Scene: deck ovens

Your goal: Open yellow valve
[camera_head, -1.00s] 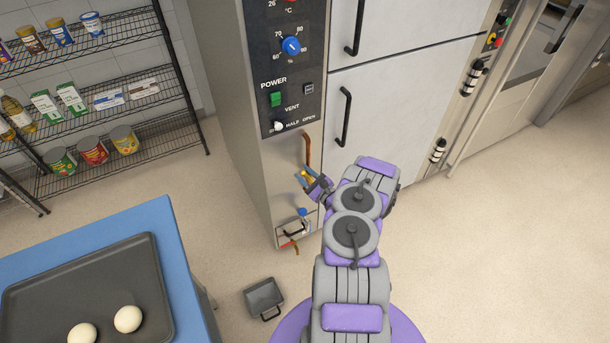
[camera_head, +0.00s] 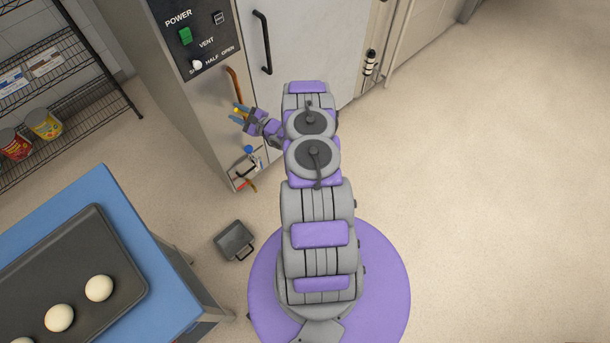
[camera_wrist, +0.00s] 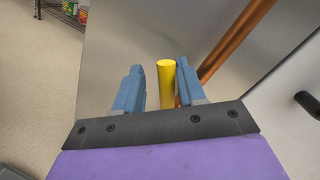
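The yellow valve (camera_wrist: 167,84) shows as a short yellow cylinder in the wrist view, between the two blue fingers of my gripper (camera_wrist: 154,86). The right finger is close beside it; a wider gap lies between it and the left finger. The fingers are apart, so my gripper is open around the valve. In the head view, the valve (camera_head: 237,110) is a small yellow spot at my gripper (camera_head: 242,113), by the oven's lower front. Its base is hidden behind my gripper.
A copper pipe (camera_wrist: 232,42) runs just right of the right finger. Below my gripper on the oven (camera_head: 190,95) are a blue knob (camera_head: 248,149) and a red handle (camera_head: 247,184). A blue table (camera_head: 150,262) stands at left.

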